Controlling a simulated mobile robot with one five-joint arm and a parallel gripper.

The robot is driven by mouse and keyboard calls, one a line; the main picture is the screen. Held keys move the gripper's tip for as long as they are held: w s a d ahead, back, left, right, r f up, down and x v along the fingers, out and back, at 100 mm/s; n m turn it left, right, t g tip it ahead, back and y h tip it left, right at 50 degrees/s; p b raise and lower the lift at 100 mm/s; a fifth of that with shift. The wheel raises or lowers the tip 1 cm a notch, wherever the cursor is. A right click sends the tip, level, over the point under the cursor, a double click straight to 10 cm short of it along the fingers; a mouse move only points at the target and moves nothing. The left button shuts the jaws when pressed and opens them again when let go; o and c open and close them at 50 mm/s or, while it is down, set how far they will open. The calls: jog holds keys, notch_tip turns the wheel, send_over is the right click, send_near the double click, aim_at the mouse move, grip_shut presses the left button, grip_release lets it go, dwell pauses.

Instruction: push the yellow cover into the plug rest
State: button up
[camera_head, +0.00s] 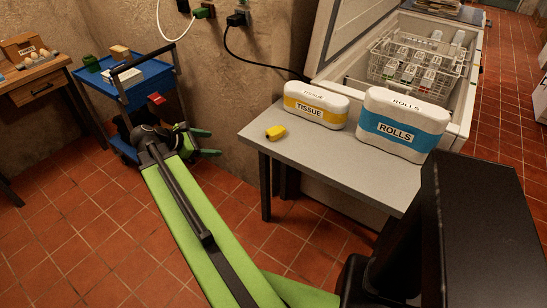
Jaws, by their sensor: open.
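A small yellow block, which looks like the yellow cover (275,132), lies on the left end of the grey table (345,160). My gripper (208,143) is at the end of my green arm, left of the table and apart from the cover. Its two green fingers are spread, with nothing seen between them. On the wall above, a green plug (203,13) has a white cord and a black plug (237,19) has a black cord. I cannot tell which fitting is the plug rest.
A tissue pack (316,106) and a rolls pack (401,128) stand on the table behind and right of the cover. An open chest freezer (466,95) holds a wire basket (415,62) of jars. A blue cart (135,85) and a wooden bench (30,75) stand left.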

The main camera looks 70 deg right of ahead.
jog(key=s+d+n+g+h+b, duration=0.2)
jog(key=s+d, duration=0.5)
jog(key=b, duration=0.5)
send_near(273, 130)
jog(key=shift+g, duration=0.3)
jog(key=x, duration=0.5)
jog(key=shift+w+f, duration=0.1)
jog(key=shift+f, duration=0.3)
jog(key=shift+b+x, duration=0.65)
jog(key=shift+x, duration=2.25)
jog(key=shift+w+r, duration=0.15)
jog(key=shift+r, duration=0.05)
jog(key=c, duration=1.5)
jog(key=shift+r, duration=0.1)
